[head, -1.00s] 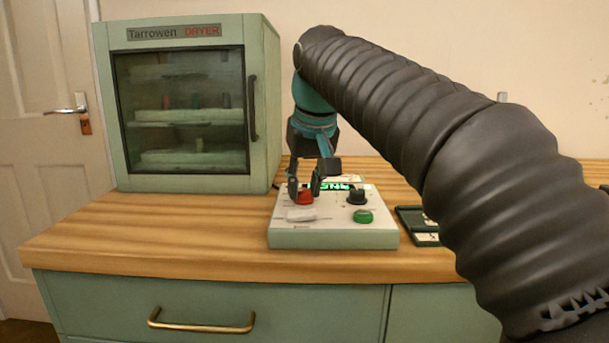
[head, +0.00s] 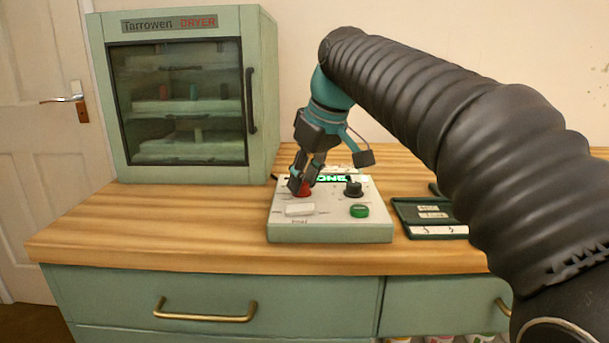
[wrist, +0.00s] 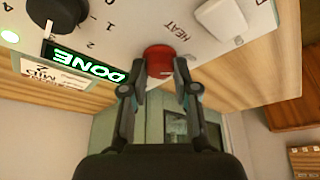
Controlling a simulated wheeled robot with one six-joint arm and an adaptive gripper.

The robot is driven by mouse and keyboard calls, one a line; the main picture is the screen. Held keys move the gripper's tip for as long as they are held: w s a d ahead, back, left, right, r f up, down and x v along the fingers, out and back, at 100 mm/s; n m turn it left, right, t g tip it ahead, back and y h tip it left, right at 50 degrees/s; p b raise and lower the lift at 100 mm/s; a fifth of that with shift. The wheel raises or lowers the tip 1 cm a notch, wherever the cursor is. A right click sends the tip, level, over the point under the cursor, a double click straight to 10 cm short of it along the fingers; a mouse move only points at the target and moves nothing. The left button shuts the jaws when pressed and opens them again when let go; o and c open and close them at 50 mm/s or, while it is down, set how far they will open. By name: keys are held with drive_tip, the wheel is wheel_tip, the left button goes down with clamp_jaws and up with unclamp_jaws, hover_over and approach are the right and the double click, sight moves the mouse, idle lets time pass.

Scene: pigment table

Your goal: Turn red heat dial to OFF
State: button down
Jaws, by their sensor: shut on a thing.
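The red heat dial (head: 302,188) is at the back left of the white control box (head: 335,232) on the wooden counter. In the wrist view the red dial (wrist: 159,60) sits between the two fingers, beside the word HEAT. My gripper (head: 300,182) comes down on the dial from above, tilted, and is shut on it. The fingers also show in the wrist view (wrist: 160,88), one on each side of the dial. The fingers partly hide the dial in the head view, and I cannot read its pointer setting.
The box also has a black knob (head: 353,188), a green button (head: 359,211), a white switch (head: 299,209) and a lit display reading DONE (wrist: 84,65). A dryer cabinet (head: 190,172) stands behind left. A dark green tray (head: 402,215) lies to the right.

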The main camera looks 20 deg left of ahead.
drive_tip(key=c, duration=0.9)
unclamp_jaws()
drive_tip(key=v, duration=1.2)
